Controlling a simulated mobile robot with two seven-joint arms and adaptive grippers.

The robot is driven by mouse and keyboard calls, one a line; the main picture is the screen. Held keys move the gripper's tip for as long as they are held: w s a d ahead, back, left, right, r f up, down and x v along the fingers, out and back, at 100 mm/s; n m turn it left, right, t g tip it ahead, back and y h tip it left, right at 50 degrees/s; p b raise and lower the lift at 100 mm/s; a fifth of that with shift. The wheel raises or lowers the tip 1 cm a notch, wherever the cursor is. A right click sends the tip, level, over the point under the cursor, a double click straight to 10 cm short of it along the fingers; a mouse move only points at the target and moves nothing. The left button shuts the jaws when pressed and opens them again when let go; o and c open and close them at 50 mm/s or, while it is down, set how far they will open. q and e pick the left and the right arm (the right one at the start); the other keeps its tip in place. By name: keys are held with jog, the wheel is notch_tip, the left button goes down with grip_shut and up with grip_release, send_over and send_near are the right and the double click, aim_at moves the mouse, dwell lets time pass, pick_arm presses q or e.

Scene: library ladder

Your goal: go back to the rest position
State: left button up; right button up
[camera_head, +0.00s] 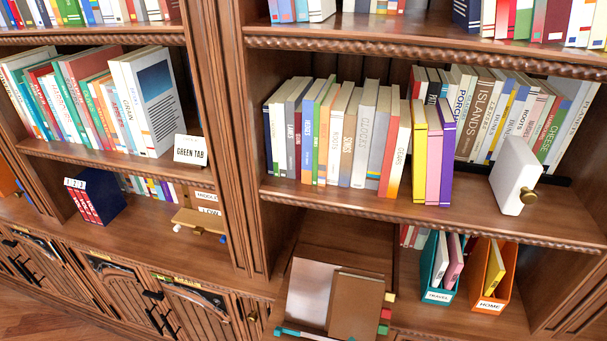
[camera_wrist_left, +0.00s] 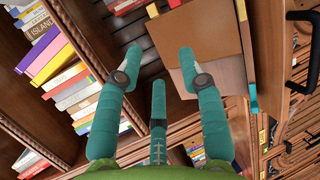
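My left gripper (camera_wrist_left: 160,56) shows in the left wrist view with its teal fingers spread apart. It is open and nothing is held between the fingers. Its right finger overlaps a brown flat-sided object (camera_wrist_left: 207,35) in that view; I cannot tell whether they touch. Neither gripper can be made out for certain in the head view. My right gripper is not in view.
A tall wooden bookcase (camera_head: 420,209) fills the head view, its shelves full of books. An open brown book or folder (camera_head: 355,305) with coloured tabs lies low in front. A teal file box (camera_head: 437,294) and an orange file box (camera_head: 491,302) stand beside it. A white bookend (camera_head: 513,176) stands above.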

pick_arm(q)
notch_tip(320, 180, up, 15)
jog(key=a+m+t+h, duration=0.1)
jog(key=m+h, duration=0.7)
jog(key=m, duration=0.3)
jog(key=s+a+f+m+g+y, duration=0.3)
jog(key=a+f+m+g+y, duration=0.5)
jog(key=f, duration=0.6)
jog(key=s+a+f+n+g+y, duration=0.1)
jog(key=s+a+f+n+y, duration=0.2)
jog(key=a, duration=0.7)
jog(key=s+a+f+n+g+y, duration=0.1)
jog(key=s+a+f+y, duration=0.3)
jog(key=a, duration=0.6)
notch_tip(320, 180, down, 30)
jog(key=a+g+b, duration=0.1)
jog(key=b, duration=0.5)
jog(key=s+a+f+g+b, duration=0.1)
jog(key=s+a+f+b, duration=0.2)
jog(key=s+f, duration=1.4)
notch_tip(320, 180, down, 3)
jog(key=b, duration=0.3)
jog(key=shift+m+g+y, duration=0.3)
